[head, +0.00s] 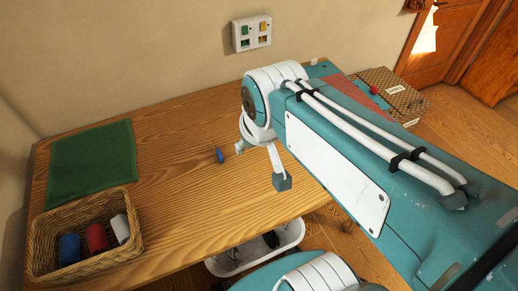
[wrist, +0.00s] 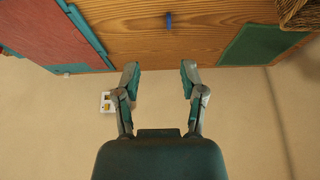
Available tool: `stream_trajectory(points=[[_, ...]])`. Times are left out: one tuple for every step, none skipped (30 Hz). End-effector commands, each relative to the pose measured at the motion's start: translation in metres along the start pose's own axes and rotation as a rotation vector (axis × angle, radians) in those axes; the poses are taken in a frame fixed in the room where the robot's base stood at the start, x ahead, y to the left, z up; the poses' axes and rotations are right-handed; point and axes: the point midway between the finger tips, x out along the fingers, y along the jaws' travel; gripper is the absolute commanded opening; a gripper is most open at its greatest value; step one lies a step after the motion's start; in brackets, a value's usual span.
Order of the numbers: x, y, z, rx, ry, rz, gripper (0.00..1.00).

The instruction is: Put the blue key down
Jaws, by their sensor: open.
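The blue key (head: 219,155) is small and lies on the wooden table (head: 180,190), near the middle. It also shows in the wrist view (wrist: 168,20), at the top centre on bare wood. My gripper (head: 261,166) is to the right of the key in the head view, with its fingers spread. In the wrist view my gripper (wrist: 160,73) is open, with nothing between its fingertips. The key is apart from both fingers.
A green mat (head: 92,162) and a wicker basket (head: 45,235) with blue, red and white items are at the left. A wall plate (head: 251,33) is behind the table. A red panel (wrist: 45,35) lies opposite the mat. A white bin (head: 285,243) stands below the front edge.

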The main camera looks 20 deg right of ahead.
Motion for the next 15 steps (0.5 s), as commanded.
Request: stream_trajectory(points=[[-0.006, 0.001, 0.011, 0.0, 0.025, 0.001, 0.53], [-0.008, 0.001, 0.016, 0.0, 0.037, 0.002, 0.53], [-0.011, 0.002, 0.022, 0.0, 0.049, 0.002, 0.53], [-0.012, 0.002, 0.026, 0.0, 0.057, 0.003, 0.53], [-0.013, 0.002, 0.029, 0.0, 0.064, 0.003, 0.53], [-0.014, 0.002, 0.033, -0.001, 0.072, 0.003, 0.53], [-0.015, 0.003, 0.035, -0.001, 0.076, 0.004, 0.53], [-0.015, 0.003, 0.037, -0.001, 0.079, 0.004, 0.53], [-0.015, 0.003, 0.038, -0.001, 0.082, 0.004, 0.53], [-0.015, 0.003, 0.039, -0.001, 0.082, 0.004, 0.53], [-0.015, 0.003, 0.039, -0.001, 0.082, 0.004, 0.53], [-0.015, 0.003, 0.039, -0.002, 0.082, 0.004, 0.53], [-0.015, 0.003, 0.039, -0.002, 0.082, 0.004, 0.53], [-0.015, 0.003, 0.039, -0.002, 0.082, 0.004, 0.53], [-0.015, 0.003, 0.039, -0.002, 0.082, 0.004, 0.53]])
